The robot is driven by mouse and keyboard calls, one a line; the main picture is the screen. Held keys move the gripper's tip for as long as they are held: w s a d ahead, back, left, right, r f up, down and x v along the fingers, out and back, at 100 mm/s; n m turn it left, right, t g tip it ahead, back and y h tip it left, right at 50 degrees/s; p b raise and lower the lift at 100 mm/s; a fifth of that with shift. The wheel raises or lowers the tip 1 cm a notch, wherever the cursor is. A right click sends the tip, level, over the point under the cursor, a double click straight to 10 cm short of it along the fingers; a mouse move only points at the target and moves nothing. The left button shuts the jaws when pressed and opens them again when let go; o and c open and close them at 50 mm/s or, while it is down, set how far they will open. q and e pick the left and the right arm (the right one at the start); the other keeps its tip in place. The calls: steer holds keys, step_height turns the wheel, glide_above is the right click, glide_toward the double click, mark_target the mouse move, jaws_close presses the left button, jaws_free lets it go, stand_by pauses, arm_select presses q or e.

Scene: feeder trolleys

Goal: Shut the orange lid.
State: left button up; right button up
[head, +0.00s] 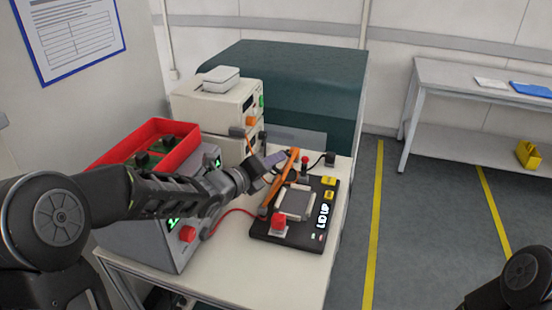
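The orange lid (281,183) stands raised and tilted at the left side of a black fixture (262,232). It shows nearly edge-on. A grey square nest (296,204) lies uncovered to the right of it, and lit text on the fixture reads "LID UP". My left gripper (274,163) is at the left of the lid's upper part, close to it; I cannot tell if they touch. Its fingertips are small and partly hidden, so its opening does not show. My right gripper is out of view; only part of my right arm shows at the bottom right.
A red button (278,222) sits at the fixture's front and a red-knobbed lever (305,161) at its back. A grey box with a red tray (178,131) stands left, under my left arm. Stacked cream instruments (205,105) stand behind. The floor right of the table is clear.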

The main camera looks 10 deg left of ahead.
arm_select(q)
steer(key=shift+x, duration=0.9)
steer(key=shift+c, duration=0.4)
jaws_close()
stand_by(0.4)
